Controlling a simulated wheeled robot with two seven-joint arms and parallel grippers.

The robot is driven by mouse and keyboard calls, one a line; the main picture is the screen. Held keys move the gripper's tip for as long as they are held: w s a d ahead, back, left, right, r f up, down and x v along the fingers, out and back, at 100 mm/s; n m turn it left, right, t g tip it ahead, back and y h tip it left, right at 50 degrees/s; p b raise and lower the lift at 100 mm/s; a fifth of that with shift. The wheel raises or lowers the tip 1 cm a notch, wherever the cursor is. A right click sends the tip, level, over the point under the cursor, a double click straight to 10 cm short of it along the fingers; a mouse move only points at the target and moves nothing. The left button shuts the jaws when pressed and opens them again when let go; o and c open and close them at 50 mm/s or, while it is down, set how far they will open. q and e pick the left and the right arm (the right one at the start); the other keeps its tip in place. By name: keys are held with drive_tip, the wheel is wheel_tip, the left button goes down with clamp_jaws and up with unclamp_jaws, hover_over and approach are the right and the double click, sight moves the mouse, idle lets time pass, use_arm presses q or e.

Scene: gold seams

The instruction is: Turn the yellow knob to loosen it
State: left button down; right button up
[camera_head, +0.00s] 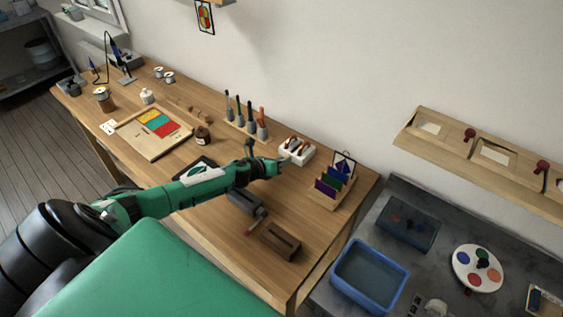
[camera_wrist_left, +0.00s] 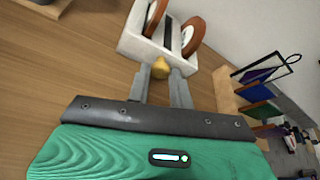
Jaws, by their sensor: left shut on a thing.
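The yellow knob (camera_wrist_left: 160,68) sits on the near face of a white block-shaped tool (camera_wrist_left: 150,45) with two brown-rimmed wheels, best seen in the left wrist view. The white tool also shows in the head view (camera_head: 297,150), on the wooden table near its back edge. My left gripper (camera_wrist_left: 160,74) is shut on the yellow knob, with one grey finger on each side of it. In the head view the left gripper (camera_head: 280,166) is at the near side of the white tool, and the knob is not clearly visible there. My right gripper is not in view.
A rack with coloured glass sheets (camera_head: 334,186) stands right of the white tool. Upright-handled tools (camera_head: 247,117) stand to its left. A dark wooden block (camera_head: 281,241) lies near the table's front right. A blue tub (camera_head: 370,277) is on the grey bench beyond.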

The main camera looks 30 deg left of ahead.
use_arm(q)
drive_tip(key=c, duration=1.2)
unclamp_jaws()
drive_tip(key=shift+c, duration=0.2)
drive_tip(key=b+v, duration=0.3)
drive_tip(key=v, duration=0.8)
drive_tip(key=shift+s+a, duration=0.1)
drive_tip(key=shift+s, duration=0.3)
drive_tip(key=shift+v, duration=0.9)
drive_tip(key=shift+r, duration=0.1)
drive_tip(key=shift+r, duration=0.1)
